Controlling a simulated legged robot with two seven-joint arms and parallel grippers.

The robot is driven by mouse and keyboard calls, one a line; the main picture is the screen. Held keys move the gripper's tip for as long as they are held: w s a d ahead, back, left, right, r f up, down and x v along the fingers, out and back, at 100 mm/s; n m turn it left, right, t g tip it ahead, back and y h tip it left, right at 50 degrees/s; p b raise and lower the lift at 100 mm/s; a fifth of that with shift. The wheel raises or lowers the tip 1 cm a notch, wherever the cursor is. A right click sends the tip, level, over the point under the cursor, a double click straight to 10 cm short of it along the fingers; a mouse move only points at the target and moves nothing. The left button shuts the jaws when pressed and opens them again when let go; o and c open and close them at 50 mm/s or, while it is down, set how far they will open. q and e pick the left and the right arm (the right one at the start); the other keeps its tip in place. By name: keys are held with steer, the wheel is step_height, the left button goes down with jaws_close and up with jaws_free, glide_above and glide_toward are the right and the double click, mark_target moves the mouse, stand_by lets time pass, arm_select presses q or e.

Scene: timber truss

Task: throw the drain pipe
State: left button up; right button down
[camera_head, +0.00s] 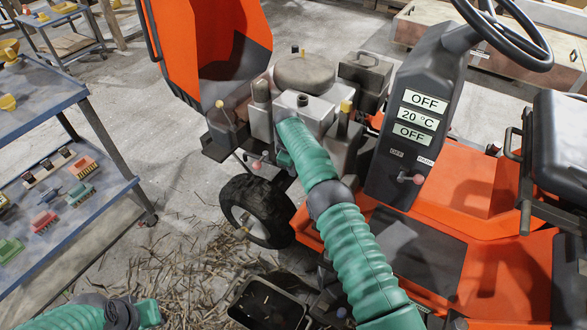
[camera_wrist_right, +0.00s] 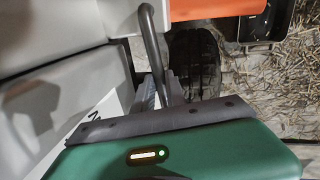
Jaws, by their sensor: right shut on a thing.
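My right arm reaches forward to the engine of an orange machine in the head view. Its gripper (camera_head: 284,158) is mostly hidden by my own forearm there. In the right wrist view, a dark grey bent pipe (camera_wrist_right: 148,35), which looks like the drain pipe, comes down from the top to the grey fingers of my right gripper (camera_wrist_right: 163,92). The gripper is shut on it; the exact contact is partly hidden by the green housing. In the head view, a thin dark bent piece (camera_head: 243,160) shows just left of the gripper. My left forearm is at the bottom left; its gripper is not in view.
The machine has a wheel (camera_head: 257,211), a control panel (camera_head: 413,130) and a steering wheel (camera_head: 512,35). A black open container (camera_head: 268,303) stands on the straw-strewn floor below. A blue shelf cart (camera_head: 75,215) with small coloured parts is on the left.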

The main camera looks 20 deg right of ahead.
steer(key=c, duration=1.4)
jaws_free()
steer(key=shift+w, duration=0.1)
steer(key=shift+o, duration=0.2)
step_height(320, 180, up, 16)
steer(key=s+a+p, duration=0.2)
steer(key=p, duration=0.4)
steer(key=shift+a+r, duration=0.2)
steer(key=shift+a, duration=0.1)
steer(key=shift+s, duration=0.1)
